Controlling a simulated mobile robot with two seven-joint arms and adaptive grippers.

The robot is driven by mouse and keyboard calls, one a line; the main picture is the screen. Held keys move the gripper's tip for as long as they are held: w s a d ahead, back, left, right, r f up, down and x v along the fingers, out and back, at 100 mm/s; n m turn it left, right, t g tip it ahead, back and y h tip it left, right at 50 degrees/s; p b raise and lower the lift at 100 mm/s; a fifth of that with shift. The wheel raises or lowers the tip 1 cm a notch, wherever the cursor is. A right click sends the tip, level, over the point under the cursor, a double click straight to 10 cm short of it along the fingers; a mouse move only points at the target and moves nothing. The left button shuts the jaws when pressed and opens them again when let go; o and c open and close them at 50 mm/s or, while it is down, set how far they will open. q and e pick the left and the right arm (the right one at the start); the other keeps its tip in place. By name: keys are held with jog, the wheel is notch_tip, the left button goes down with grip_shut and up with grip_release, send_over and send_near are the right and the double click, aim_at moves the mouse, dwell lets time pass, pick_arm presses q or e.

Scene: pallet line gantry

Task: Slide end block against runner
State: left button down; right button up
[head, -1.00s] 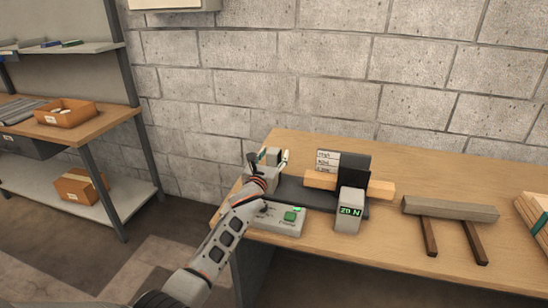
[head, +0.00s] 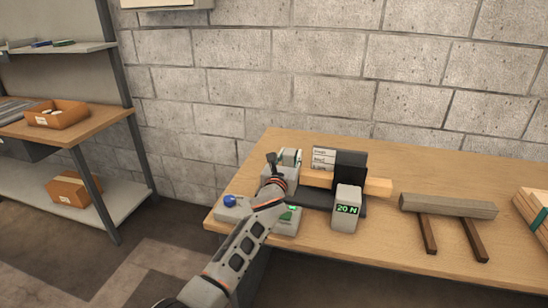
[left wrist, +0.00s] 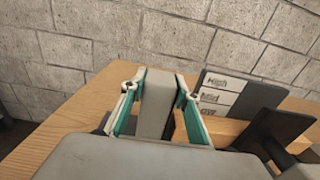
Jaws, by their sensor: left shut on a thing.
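My left gripper (head: 285,158) is at the left end of the dark fixture on the bench. In the left wrist view its teal-padded fingers (left wrist: 158,108) are shut on an upright grey block (left wrist: 154,100), which I take to be the end block. A light wooden bar (head: 378,187), which looks like the runner, lies across the fixture (head: 318,198). The gripper is just left of the bar's left end. My right gripper is not in view.
A grey display (head: 347,208) reading 20 N stands in front of the bar. A control box with a blue button (head: 230,201) is partly under my arm. A grey beam (head: 450,206) lies right.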

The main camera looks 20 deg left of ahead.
pick_arm(q)
jog(key=shift+d, duration=1)
jog(key=c, duration=1.5)
grip_release()
jog(key=shift+d, duration=0.1)
jog(key=shift+s, duration=0.3)
jog(key=s, duration=1.1)
jog(key=shift+s, duration=0.25)
